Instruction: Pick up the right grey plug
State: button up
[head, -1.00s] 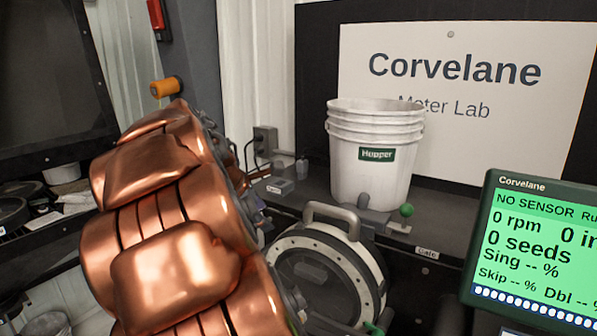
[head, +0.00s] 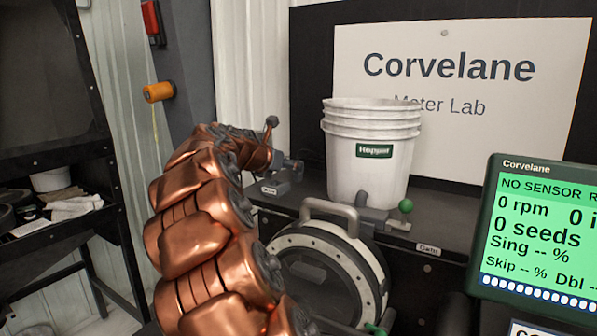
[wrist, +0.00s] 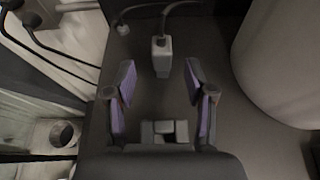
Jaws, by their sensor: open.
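In the wrist view, a grey plug (wrist: 161,57) with a dark cable at its far end lies just beyond my fingertips, nearly centred between them. In the head view, my copper arm reaches to the back shelf left of the white bucket. My wrist hides most of the plug area there, and I cannot clearly separate plug from fingers.
The white hopper bucket (head: 368,155) stands on the shelf close to the right of my gripper. A round meter housing with a handle (head: 329,217) is below in front. Dark cables (wrist: 50,50) run along the left. A green-screen monitor (head: 530,230) stands at the right.

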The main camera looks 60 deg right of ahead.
jog(key=x, duration=0.3)
jog(key=shift+s+d+r+p, duration=0.1)
jog(key=shift+s+d+p, duration=0.1)
jog(key=shift+p, duration=0.1)
jog(key=shift+w+d+f, duration=0.1)
jog(key=shift+d+f, duration=0.25)
jog(key=shift+d, duration=0.25)
grip_shut()
jog(key=shift+r, duration=0.1)
